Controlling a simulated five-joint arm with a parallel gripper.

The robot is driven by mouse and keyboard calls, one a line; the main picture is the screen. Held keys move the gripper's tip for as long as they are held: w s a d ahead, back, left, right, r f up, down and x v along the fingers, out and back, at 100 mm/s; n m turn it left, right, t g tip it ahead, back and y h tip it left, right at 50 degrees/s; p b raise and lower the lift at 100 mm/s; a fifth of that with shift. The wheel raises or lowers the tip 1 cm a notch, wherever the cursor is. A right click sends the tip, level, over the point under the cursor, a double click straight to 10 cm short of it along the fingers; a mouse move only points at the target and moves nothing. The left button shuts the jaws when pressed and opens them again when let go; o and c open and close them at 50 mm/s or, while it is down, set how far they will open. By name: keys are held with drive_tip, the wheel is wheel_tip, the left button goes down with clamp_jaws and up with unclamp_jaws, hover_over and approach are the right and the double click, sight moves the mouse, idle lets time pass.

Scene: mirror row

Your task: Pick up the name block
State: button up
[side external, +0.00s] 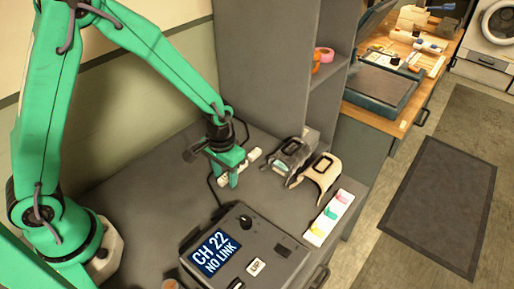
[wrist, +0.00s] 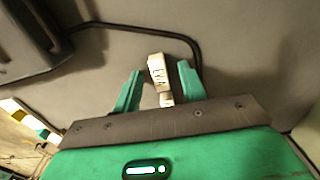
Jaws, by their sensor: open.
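The name block, a long whitish block with dark lettering, lies on the grey worktop; in the wrist view the name block (wrist: 157,68) sits between my two green fingers, with grey surface showing on both sides of it. In the side view the name block (side external: 254,155) sticks out past my gripper (side external: 235,173), whose green finger hides its middle. My gripper is open, and in the wrist view the gripper (wrist: 159,76) has its fingers apart around the block. The lettering is too blurred to read surely.
A dark console (side external: 245,250) reading "CH 22 NO LINK" stands in front. A grey bracket-like object (side external: 293,152) and a cream one (side external: 321,174) stand to the right, near a white strip (side external: 318,232) with coloured pieces. A black cable (wrist: 188,40) runs beyond the block.

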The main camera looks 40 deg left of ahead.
sight(226, 179)
clamp_jaws()
drive_tip(key=shift+r, duration=0.1)
idle(0.3)
drive_tip(key=shift+r, duration=0.75)
drive_tip(key=r, duration=0.3)
drive_tip(key=shift+s+d, duration=0.3)
drive_tip(key=shift+d, duration=0.05)
drive_tip(key=s+d+r, duration=0.6)
drive_tip(key=s+d, duration=0.1)
drive_tip(key=shift+s+d+r, duration=0.2)
drive_tip(key=shift+s+d, duration=0.05)
drive_tip(key=shift+d, duration=0.1)
